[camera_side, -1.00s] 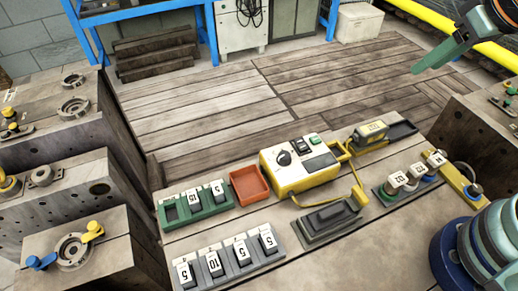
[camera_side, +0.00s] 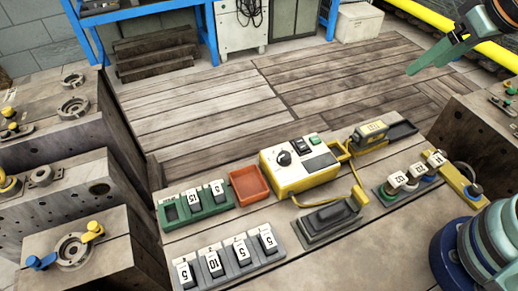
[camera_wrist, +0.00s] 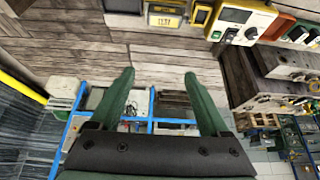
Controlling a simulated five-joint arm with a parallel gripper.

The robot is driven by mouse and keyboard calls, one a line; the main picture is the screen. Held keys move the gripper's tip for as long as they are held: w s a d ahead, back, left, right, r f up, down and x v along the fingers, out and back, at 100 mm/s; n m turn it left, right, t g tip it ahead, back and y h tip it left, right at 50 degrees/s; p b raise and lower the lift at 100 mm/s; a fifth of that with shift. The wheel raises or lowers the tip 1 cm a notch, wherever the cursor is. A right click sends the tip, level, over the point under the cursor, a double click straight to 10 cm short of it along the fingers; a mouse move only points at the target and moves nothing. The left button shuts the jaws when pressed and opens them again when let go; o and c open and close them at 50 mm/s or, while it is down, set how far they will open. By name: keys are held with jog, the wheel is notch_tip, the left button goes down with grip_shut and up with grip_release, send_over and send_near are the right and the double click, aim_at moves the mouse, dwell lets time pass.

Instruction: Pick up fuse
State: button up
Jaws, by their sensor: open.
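Flat fuses with white, numbered tops sit upright in two holders. Fuses (camera_side: 213,262) marked 5 and 10 are in the grey holder (camera_side: 262,263) at the bench front. Fuses (camera_side: 202,193) marked 5 and 15 are in the green holder (camera_side: 172,226), whose left slot looks empty. My gripper (camera_side: 411,72) is high at the upper right, far from all of these. In the wrist view its fingers (camera_wrist: 159,73) are spread apart with nothing between them.
An orange tray (camera_side: 235,187) lies beside the green holder. A yellow-and-white box with a dial (camera_side: 296,190), a meter (camera_side: 368,134) and a dark grey block (camera_side: 325,217) stand on the bench. Metal blocks (camera_side: 60,195) line the left.

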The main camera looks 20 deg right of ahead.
jog(key=w+a+r+n+g+y, duration=0.1)
jog(key=w+a+r+n+g, duration=0.2)
jog(key=w+a, duration=0.4)
jog(key=n+g+h, duration=0.1)
jog(key=n+g, duration=0.2)
jog(key=n, duration=1.2)
send_over(192, 196)
notch_tip(192, 196, down, 13)
notch_tip(192, 196, down, 11)
jog(key=shift+f, duration=0.15)
grip_shut()
